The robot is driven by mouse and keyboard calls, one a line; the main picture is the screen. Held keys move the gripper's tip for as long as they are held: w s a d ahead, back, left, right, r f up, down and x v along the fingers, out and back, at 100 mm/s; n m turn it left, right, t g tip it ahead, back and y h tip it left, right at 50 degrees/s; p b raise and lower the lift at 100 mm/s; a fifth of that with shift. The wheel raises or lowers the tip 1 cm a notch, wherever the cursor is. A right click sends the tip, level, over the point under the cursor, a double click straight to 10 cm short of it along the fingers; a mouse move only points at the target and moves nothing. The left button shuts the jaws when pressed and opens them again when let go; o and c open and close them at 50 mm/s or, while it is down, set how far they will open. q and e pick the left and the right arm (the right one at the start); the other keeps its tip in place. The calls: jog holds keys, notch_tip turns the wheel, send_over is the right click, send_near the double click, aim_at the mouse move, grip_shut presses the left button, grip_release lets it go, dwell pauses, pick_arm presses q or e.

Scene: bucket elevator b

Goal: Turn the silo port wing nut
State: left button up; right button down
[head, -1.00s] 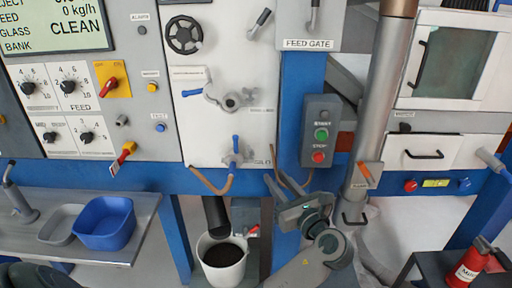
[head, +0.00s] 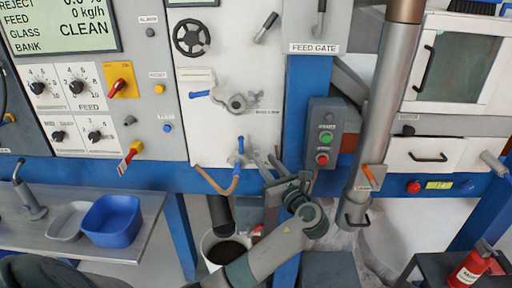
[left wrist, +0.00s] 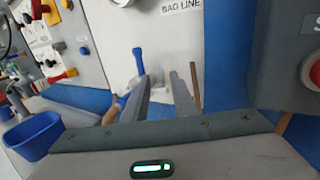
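The silo port (head: 240,160) is a metal fitting with a blue lever, low on the white panel. My right gripper is not in view.
The bag line port (head: 237,102) with another blue lever sits above. The start/stop box (head: 324,135) and a steel pipe (head: 378,110) stand right. A white bucket (head: 212,243) is below. A blue bin (head: 112,220) is on the left shelf.

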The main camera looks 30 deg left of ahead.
aim_at(259, 153)
pick_arm(q)
jog(key=p+x, duration=0.1)
jog(key=x, duration=0.7)
jog(key=shift+a, duration=0.15)
jog(key=shift+p, duration=0.3)
grip_shut()
